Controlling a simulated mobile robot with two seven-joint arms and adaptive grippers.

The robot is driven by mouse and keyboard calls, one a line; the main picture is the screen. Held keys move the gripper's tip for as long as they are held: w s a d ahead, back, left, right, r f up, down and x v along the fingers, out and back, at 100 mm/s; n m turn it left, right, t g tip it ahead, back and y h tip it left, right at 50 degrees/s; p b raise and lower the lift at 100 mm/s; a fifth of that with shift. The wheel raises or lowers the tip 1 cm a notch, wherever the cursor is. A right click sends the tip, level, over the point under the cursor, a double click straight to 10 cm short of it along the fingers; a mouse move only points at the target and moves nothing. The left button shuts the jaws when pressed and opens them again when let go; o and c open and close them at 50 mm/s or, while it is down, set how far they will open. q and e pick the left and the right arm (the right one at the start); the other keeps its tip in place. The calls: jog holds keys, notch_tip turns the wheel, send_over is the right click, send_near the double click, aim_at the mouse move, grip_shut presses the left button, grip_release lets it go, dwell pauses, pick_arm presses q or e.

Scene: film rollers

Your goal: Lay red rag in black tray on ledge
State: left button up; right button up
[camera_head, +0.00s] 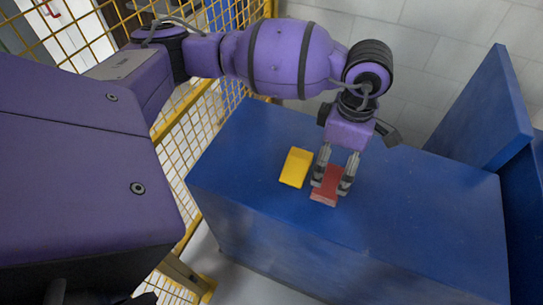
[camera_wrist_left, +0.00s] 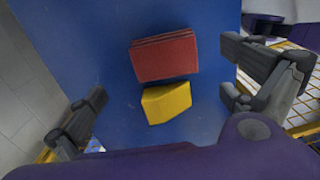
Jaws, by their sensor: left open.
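A folded red rag (camera_head: 326,197) lies on the blue ledge (camera_head: 410,215), and its layered edge shows in the left wrist view (camera_wrist_left: 164,57). My left gripper (camera_head: 331,184) is over the rag, pointing down, with its fingers apart and partly covering the rag. In the left wrist view its fingers stand at both sides of the picture with nothing held between them. I cannot tell the exact height of the fingertips above the rag. No black tray shows in either view. My right gripper does not show.
A yellow folded piece (camera_head: 296,167) lies just left of the rag, apart from it; it also shows in the left wrist view (camera_wrist_left: 167,102). A raised blue panel (camera_head: 482,110) stands at the right. Yellow mesh fencing (camera_head: 190,150) is at the left. The ledge's right part is clear.

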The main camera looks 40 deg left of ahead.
aim_at(331, 180)
pick_arm(q)
jog(key=f, duration=0.7)
jog(key=shift+s+f+p, duration=0.15)
jog(key=shift+s+p, duration=0.15)
jog(key=shift+c, duration=0.5)
jog(key=c, duration=1.1)
